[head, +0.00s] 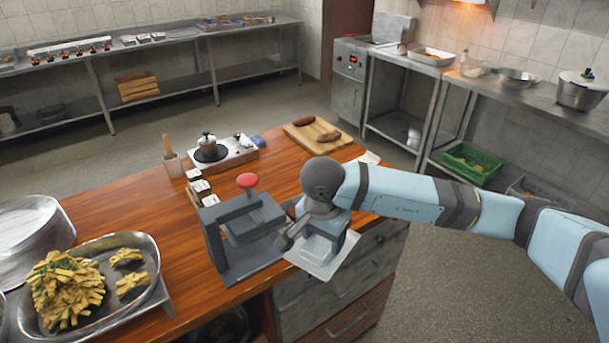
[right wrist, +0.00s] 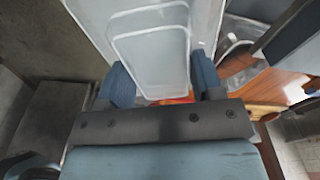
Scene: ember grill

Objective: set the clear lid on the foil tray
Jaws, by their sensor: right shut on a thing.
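My right gripper (head: 312,232) is above the near right edge of the wooden counter, beside a dark grey press with a red knob. It is shut on the clear lid (head: 328,262), a pale see-through sheet that tilts down past the counter's edge. In the right wrist view the lid (right wrist: 150,55) stands between the two blue fingers (right wrist: 163,82), with its raised rim lines showing. I cannot make out the foil tray for certain; the arm and the press hide part of the counter there. My left gripper is not in view.
The grey press (head: 245,225) stands just left of my right gripper. A cutting board (head: 318,137) and small white containers (head: 198,188) are farther back. A metal platter of fries (head: 150,255) is at the left. Counter between platter and press is clear.

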